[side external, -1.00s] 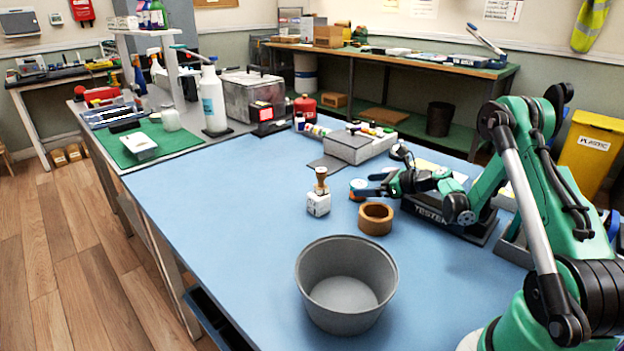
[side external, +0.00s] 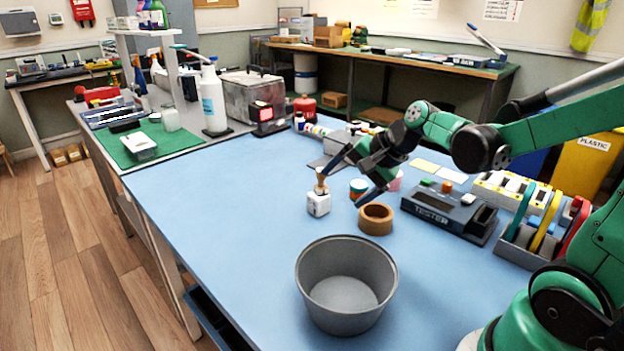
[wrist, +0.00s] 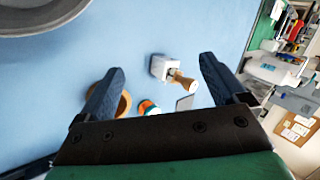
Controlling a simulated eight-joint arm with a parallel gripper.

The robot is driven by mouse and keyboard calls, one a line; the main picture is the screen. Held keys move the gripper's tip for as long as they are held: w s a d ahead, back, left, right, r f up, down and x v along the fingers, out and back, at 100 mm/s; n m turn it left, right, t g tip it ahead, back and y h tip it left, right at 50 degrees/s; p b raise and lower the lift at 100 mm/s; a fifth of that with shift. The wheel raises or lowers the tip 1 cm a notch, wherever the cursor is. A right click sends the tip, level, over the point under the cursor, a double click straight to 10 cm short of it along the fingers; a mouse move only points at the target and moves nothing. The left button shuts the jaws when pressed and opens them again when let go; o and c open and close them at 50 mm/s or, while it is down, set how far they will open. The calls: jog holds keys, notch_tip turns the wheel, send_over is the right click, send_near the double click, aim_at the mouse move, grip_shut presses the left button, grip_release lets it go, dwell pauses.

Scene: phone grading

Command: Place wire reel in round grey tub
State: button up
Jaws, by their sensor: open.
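A small teal and orange cylinder (side external: 358,190), apparently the wire reel, stands on the blue table just behind a brown ring. It also shows in the wrist view (wrist: 149,107), low between my fingers. The round grey tub (side external: 312,270) stands empty at the front of the table. Its rim shows at the top left of the wrist view (wrist: 50,24). My gripper (side external: 349,182) is open and empty, with its fingers spread above the table around the reel's area. In the wrist view the gripper (wrist: 162,70) has nothing between its fingertips.
The brown ring (side external: 376,226) is close in front. A pink item (side external: 396,181) is partly hidden by my gripper. A tester (side external: 446,213) and coloured rack (side external: 540,240) stand right. The front left table is clear.

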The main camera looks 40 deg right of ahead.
jog(key=s+a+r+n+h, duration=0.1)
jog(key=s+a+n, duration=0.5)
jog(key=n, duration=0.6)
jog(key=shift+a+r+h, duration=0.2)
jog(key=shift+a+h, duration=0.15)
jog(key=shift+h, duration=0.05)
jog(key=shift+o, duration=0.5)
jog(key=shift+s+a+n, duration=0.2)
jog(key=shift+s+n, duration=0.15)
jog(key=shift+n, duration=0.75)
